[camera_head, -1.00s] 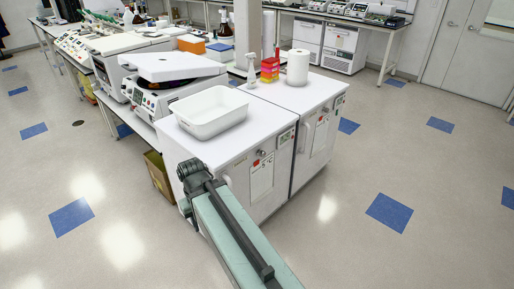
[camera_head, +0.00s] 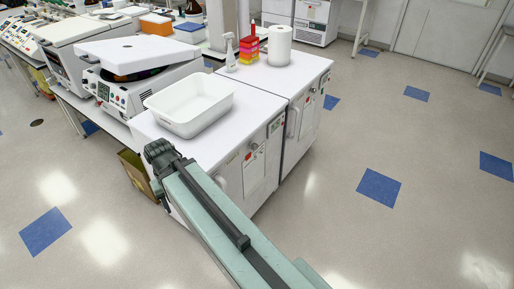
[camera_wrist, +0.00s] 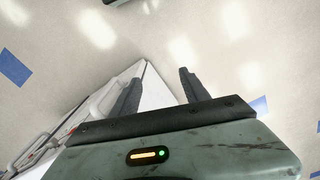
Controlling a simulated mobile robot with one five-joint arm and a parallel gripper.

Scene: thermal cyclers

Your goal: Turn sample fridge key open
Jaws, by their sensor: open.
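Two white fridge-like cabinets stand side by side in the head view, the near one (camera_head: 207,163) and the far one (camera_head: 304,112). The near front has a pale handle, a paper label (camera_head: 254,172) and a small red spot by a round fitting above it. A key is too small to make out, and I cannot tell which cabinet is the sample fridge. My gripper (camera_wrist: 159,76) is open and empty in the wrist view. In the head view my arm end is at the near cabinet's left front corner and hides part of its front; contact cannot be told.
A white tray (camera_head: 189,106) sits on the near cabinet. A spray bottle (camera_head: 230,53), coloured boxes (camera_head: 249,45) and a paper roll (camera_head: 279,45) stand on the far one. A centrifuge-like machine (camera_head: 140,75) is at left. The floor at right is clear.

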